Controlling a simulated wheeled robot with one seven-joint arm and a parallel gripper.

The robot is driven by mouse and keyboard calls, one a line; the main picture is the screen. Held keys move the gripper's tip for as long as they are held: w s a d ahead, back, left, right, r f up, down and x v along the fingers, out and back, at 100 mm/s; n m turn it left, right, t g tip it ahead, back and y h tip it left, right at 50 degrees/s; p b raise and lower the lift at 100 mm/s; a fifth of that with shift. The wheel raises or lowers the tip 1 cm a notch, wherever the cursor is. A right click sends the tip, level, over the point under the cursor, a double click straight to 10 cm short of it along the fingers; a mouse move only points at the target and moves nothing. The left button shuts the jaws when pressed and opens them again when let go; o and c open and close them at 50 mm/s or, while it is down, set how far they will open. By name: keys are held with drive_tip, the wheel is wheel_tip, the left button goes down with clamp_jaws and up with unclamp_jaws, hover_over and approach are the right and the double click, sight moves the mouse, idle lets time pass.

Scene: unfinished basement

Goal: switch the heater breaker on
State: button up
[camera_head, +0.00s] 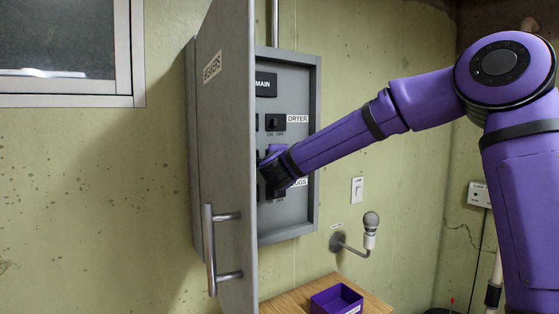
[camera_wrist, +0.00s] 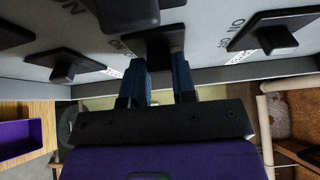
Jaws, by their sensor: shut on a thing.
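The grey breaker panel (camera_head: 290,225) hangs on the wall with its door (camera_head: 226,150) swung open. Black breaker switches show inside, among them the one labelled DRYER (camera_head: 277,122). My gripper (camera_head: 270,174) is inside the panel, below the DRYER row, and covers part of what is there. In the wrist view my gripper (camera_wrist: 160,72) has its two blue fingers closed on a black breaker switch (camera_wrist: 154,44). The name of this switch is not readable, and no heater label can be read. Other breaker switches stand to its left (camera_wrist: 72,66) and right (camera_wrist: 272,36).
The door stands out from the panel's left side, with a long handle (camera_head: 210,250). Right of the panel are a light switch (camera_head: 357,190) and a wall lamp (camera_head: 371,222). A purple box (camera_head: 337,298) sits on a wooden table (camera_head: 290,297) below.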

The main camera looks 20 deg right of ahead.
drive_tip(key=shift+a, duration=0.1)
idle(0.6)
drive_tip(key=o, duration=0.9)
drive_tip(key=shift+s, duration=0.1)
drive_tip(key=v, duration=1)
drive_tip(key=shift+s+a, duration=0.15)
drive_tip(key=shift+s, duration=0.1)
